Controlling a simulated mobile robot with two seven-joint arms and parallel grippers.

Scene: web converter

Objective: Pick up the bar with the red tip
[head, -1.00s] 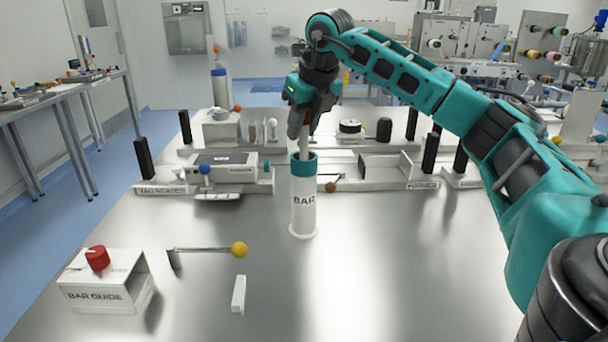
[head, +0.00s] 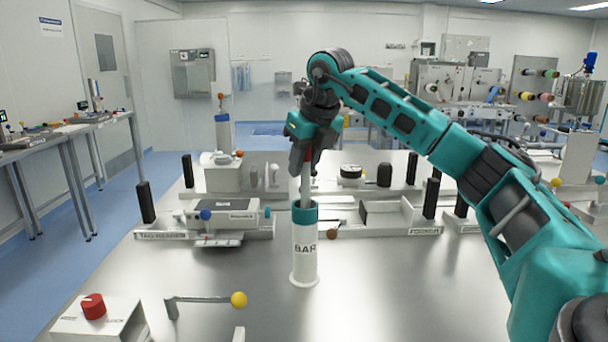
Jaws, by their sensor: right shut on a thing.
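The bar (head: 307,188) is a thin pale rod with a trace of red at its upper end between the fingers. It stands upright, its lower part hidden inside a white tube holder marked BAR (head: 305,264) with a teal collar. My right gripper (head: 304,164) is shut on the bar's upper end, above the collar. My left gripper is not in view.
A tag reader (head: 222,216) is left of the holder. Black posts and low fixtures line the back. The table right of the holder is clear.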

